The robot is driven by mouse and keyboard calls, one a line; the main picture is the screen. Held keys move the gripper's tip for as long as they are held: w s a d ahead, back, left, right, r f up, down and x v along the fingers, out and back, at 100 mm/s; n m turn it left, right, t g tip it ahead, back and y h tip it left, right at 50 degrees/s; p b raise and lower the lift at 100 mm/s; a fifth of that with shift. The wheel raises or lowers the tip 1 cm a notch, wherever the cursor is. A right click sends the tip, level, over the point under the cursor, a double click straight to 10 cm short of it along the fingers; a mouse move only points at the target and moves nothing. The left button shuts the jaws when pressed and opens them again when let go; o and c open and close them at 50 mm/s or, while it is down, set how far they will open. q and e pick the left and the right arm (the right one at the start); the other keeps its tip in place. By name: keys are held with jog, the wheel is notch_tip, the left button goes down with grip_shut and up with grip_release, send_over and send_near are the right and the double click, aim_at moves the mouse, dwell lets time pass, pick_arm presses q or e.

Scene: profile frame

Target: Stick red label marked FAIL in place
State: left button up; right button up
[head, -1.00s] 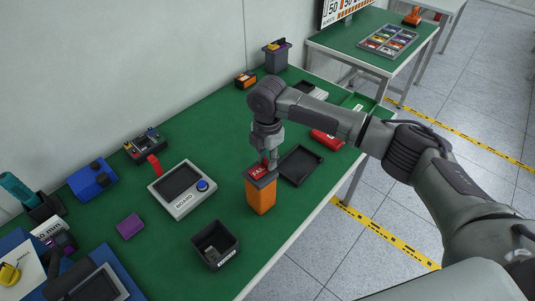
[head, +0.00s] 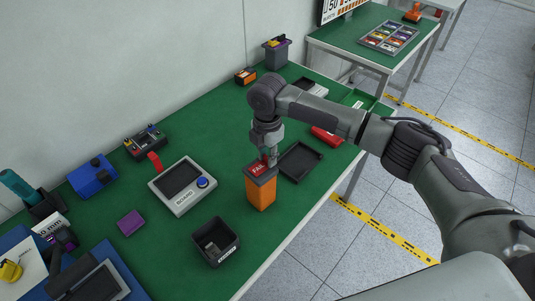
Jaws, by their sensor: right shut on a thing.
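A red label with white FAIL lettering (head: 259,167) lies at the dark top of an upright orange block (head: 261,194) near the table's front edge. My right gripper (head: 268,160) points down over the block's top. It is shut on the red label, at the label's far edge. The fingertips are small here, and I cannot tell whether the label is pressed flat on the top or just above it. A grey device marked BOARD (head: 183,187), with a dark screen and a blue knob, lies left of the block. My left gripper is not in view.
A black open bin (head: 215,243) stands left of the block at the front. A flat black tray (head: 300,162) and a red item (head: 326,135) lie to the right. A purple block (head: 130,222) and blue device (head: 92,178) are at left.

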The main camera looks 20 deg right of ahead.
dwell(0.6)
jog(key=o, duration=0.8)
jog(key=shift+r, duration=0.1)
notch_tip(320, 180, up, 12)
jog(key=shift+f, duration=0.1)
jog(key=shift+p, duration=0.3)
notch_tip(320, 180, up, 7)
jog(key=p, duration=0.8)
dwell(0.9)
